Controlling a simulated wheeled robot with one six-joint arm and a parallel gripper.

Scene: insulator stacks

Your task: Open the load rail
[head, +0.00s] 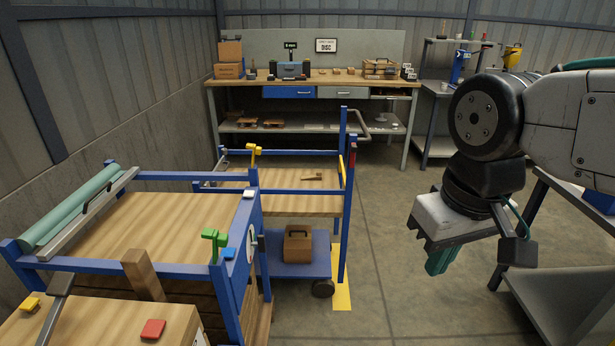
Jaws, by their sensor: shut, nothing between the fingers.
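My gripper (437,264) hangs at the right of the head view, pointing down, with its teal fingers shut and empty. It is over the floor, apart from the carts and benches. A blue-framed cart (318,208) with a wooden deck stands left of it. A blue rail (300,191) crosses this cart's near side between upright posts, and a yellow lever (254,152) shows at its left. Nearer, a wooden table (150,228) has blue rails and a green lever (213,240) at its right corner. I cannot tell which rail is the load rail.
A wooden box (298,245) sits on the cart's lower shelf. A workbench (310,78) with boxes stands at the back. A grey shelf stand (565,250) is at the right. A red block (153,329) lies on the near bench. The floor (390,220) right of the cart is clear.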

